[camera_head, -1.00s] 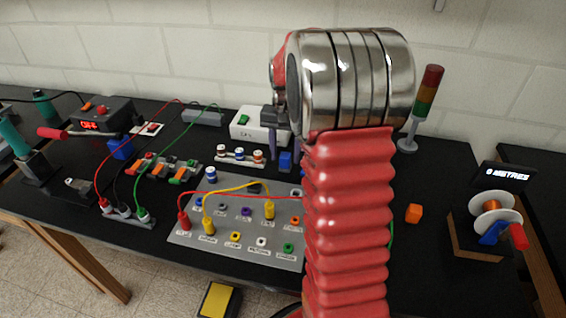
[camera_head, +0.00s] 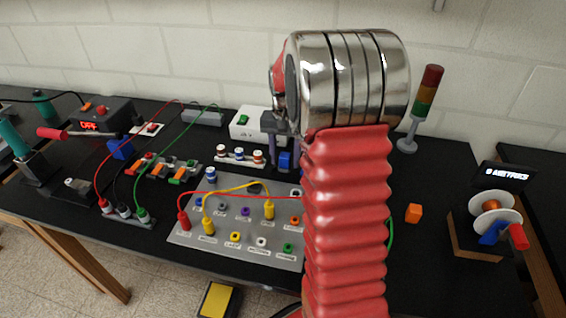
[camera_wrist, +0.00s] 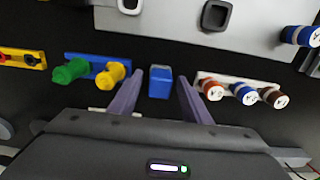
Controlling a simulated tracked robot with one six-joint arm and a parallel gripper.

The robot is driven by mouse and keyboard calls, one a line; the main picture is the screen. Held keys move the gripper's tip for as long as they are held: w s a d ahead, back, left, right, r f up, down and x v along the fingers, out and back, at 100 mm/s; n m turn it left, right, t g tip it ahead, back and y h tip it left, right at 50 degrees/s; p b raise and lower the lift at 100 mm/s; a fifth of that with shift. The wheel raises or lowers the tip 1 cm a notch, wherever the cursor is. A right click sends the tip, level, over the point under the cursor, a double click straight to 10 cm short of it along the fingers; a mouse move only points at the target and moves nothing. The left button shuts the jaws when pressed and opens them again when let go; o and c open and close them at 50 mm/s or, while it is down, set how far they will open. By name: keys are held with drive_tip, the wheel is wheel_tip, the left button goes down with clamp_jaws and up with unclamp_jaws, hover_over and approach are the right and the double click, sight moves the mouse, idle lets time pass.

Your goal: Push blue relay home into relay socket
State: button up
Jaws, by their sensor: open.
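The blue relay (camera_wrist: 160,82) is a small blue block that appears upright between my two finger pads in the wrist view. It also shows in the head view (camera_head: 285,160), behind the grey panel and below my wrist. My gripper (camera_wrist: 159,77) is open, with a purple-grey finger on each side of the relay and a visible gap to each. In the head view my gripper (camera_head: 281,150) is partly hidden by my arm. The relay socket cannot be made out; I cannot tell how deep the relay sits.
A strip of red, blue and brown terminals (camera_wrist: 240,90) stands close to my right finger in the wrist view. A blue strip with green and yellow terminals (camera_wrist: 92,70) is at left. The grey panel (camera_head: 183,237) with cables lies in front. A white box (camera_head: 247,122) stands behind.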

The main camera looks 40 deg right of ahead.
sight(285, 155)
drive_tip(key=shift+c, duration=0.5)
clamp_jaws()
drive_tip(key=shift+r, duration=0.2)
idle(0.3)
drive_tip(key=shift+r, duration=0.35)
drive_tip(key=shift+r, duration=0.65)
drive_tip(key=shift+r, duration=1.1)
drive_tip(key=shift+r, duration=0.3)
drive_tip(key=shift+r, duration=0.35)
